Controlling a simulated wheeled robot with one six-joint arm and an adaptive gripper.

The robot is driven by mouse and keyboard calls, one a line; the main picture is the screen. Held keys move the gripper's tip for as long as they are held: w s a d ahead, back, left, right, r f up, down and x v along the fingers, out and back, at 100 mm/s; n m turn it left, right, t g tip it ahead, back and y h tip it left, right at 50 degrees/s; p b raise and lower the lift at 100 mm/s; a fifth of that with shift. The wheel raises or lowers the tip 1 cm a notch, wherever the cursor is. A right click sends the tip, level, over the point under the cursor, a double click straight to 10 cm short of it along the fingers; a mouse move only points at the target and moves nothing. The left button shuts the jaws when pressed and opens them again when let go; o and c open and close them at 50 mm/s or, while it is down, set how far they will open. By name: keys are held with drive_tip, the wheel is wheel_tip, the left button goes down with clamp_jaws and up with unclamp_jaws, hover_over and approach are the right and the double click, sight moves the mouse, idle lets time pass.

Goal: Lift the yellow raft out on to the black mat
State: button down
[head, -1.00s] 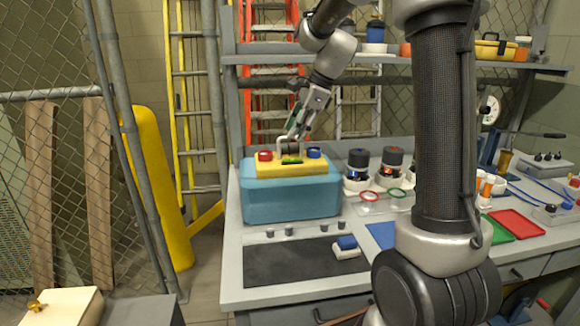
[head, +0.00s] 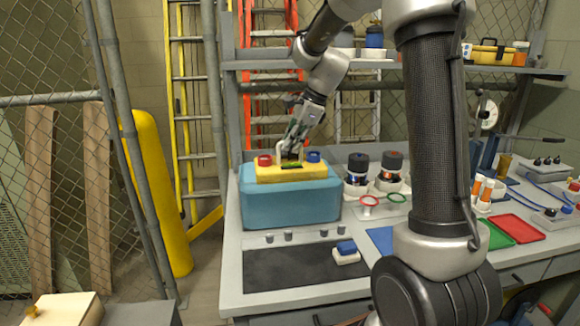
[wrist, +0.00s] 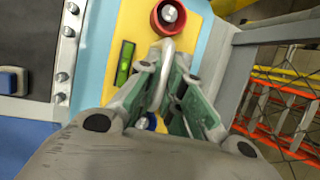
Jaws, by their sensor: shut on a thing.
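The yellow raft (head: 265,174) is at the top of the blue tank (head: 290,208) in the head view. It carries a red round part, a blue round part, a green level vial and a pale handle. My gripper (head: 291,155) is over the raft's middle and shut on its handle (wrist: 166,62). In the wrist view the raft (wrist: 140,28) shows beneath the fingers, with the red part (wrist: 168,15) beyond them and the blue part partly hidden behind them. I cannot tell whether the raft touches the water. The black mat (head: 290,268) lies in front of the tank.
Several small posts stand between tank and mat. A blue-topped white block (head: 346,252) sits at the mat's right edge. Dark-topped jars (head: 358,168) stand right of the tank. A shelf (head: 400,62) runs above the bench's back. The mat's middle is clear.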

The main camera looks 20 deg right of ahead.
wheel_tip(320, 180, up, 19)
idle(1.4)
idle(1.5)
